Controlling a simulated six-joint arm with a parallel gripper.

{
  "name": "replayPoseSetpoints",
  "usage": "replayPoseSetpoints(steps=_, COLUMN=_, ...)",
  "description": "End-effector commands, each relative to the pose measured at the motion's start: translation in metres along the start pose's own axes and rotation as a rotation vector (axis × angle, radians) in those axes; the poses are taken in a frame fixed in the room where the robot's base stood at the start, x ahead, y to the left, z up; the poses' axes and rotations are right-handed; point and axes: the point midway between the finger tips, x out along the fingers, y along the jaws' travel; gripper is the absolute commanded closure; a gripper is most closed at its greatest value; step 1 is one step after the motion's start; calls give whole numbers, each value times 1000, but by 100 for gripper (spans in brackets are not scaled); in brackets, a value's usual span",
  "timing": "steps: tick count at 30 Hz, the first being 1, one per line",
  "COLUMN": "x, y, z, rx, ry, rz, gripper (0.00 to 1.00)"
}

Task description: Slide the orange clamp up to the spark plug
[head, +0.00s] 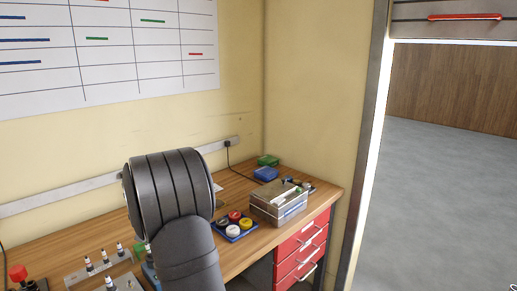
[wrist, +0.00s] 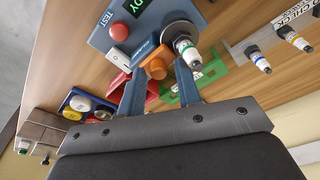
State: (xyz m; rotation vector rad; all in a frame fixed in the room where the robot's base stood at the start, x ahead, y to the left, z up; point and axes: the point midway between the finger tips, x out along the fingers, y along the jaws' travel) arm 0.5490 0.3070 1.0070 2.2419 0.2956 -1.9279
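The orange clamp (wrist: 157,69) shows in the wrist view on the blue-grey tester (wrist: 118,38), which has a lit green display and a TEST label. The spark plug (wrist: 187,52), white with a green band, sits in a round metal seat on the tester, just right of the clamp. My gripper (wrist: 168,62) has its two blue fingers apart, with the orange clamp between them near the tips. I see no clear contact on both sides of the clamp. In the head view my arm hides the gripper, the clamp and most of the tester.
A rack (head: 104,263) with several spark plugs stands left of my arm in the head view. A blue tray (head: 246,236) of coloured caps and a grey box (head: 279,206) stand to the right. A red bin (wrist: 116,84) and a green tray (wrist: 212,72) lie close to my fingers.

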Motion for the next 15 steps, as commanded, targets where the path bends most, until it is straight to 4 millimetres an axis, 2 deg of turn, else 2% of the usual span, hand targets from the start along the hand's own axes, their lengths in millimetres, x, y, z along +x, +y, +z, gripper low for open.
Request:
replayPoseSetpoints(steps=5, x=-7, y=0, z=-1, rx=0, ry=0, rz=0, gripper=68)
replayPoseSetpoints(steps=15, x=-48, y=0, z=-8, rx=0, ry=3, rz=-1, gripper=68)
